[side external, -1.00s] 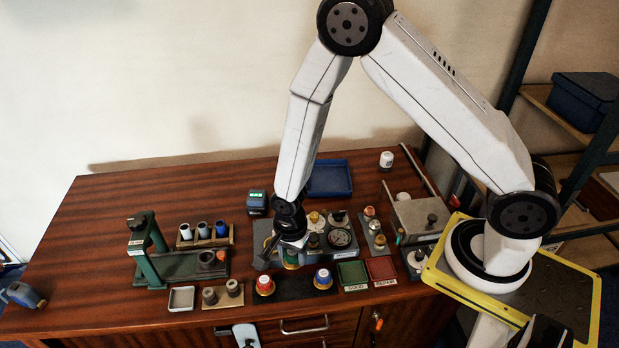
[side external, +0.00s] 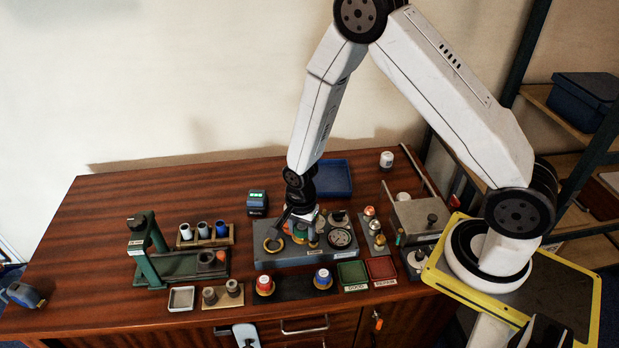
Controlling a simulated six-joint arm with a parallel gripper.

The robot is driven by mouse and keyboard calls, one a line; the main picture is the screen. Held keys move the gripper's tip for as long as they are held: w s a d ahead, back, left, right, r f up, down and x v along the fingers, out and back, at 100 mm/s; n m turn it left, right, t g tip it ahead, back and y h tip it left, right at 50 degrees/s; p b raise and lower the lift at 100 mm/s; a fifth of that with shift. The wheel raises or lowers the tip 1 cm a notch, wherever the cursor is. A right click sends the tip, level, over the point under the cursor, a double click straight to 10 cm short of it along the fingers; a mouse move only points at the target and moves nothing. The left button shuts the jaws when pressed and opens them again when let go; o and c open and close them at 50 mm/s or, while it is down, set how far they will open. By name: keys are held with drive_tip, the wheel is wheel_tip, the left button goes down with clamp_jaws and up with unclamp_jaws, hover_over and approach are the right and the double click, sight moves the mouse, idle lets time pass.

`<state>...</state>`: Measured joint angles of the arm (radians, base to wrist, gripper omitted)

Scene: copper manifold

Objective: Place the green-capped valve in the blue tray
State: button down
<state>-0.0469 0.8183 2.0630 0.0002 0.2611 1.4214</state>
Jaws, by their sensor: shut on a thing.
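The green-capped valve (side external: 300,237) shows as a small patch of green at my gripper, over the grey manifold block; most of it is hidden by the jaws. My gripper (side external: 298,230) points down and is shut on this valve. The jaws are small and partly blend with the parts behind them. The blue tray (side external: 333,178) lies at the back of the bench, behind and to the right of my gripper. The part of it that I see is empty.
The manifold block (side external: 285,258) carries several fittings and a round gauge. Red-capped (side external: 264,285) and blue-capped (side external: 323,279) valves stand in front on a dark mat (side external: 294,287). Green and red trays are right of them. A white-lidded jar (side external: 386,160) stands right of the blue tray.

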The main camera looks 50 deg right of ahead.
drive_tip(key=s+d+r, duration=0.1)
drive_tip(key=d, duration=1.1)
drive_tip(key=s+d+r, duration=0.1)
drive_tip(key=d, duration=1.2)
drive_tip(key=shift+s+d+r, duration=0.25)
drive_tip(key=shift+s+r, duration=0.1)
drive_tip(key=w+d+f, duration=0.2)
drive_tip(key=w, duration=0.1)
drive_tip(key=w+d+f, duration=0.1)
drive_tip(key=w+f, duration=0.2)
drive_tip(key=w, duration=0.1)
drive_tip(key=w+d+f, duration=0.2)
drive_tip(key=w+f, duration=0.1)
drive_tip(key=shift+w+d, duration=0.3)
drive_tip(key=shift+w, duration=0.1)
drive_tip(key=shift+w+d+f, duration=0.25)
drive_tip(key=shift+w+f, duration=0.2)
drive_tip(key=shift+f, duration=0.05)
drive_tip(key=shift+f, duration=0.1)
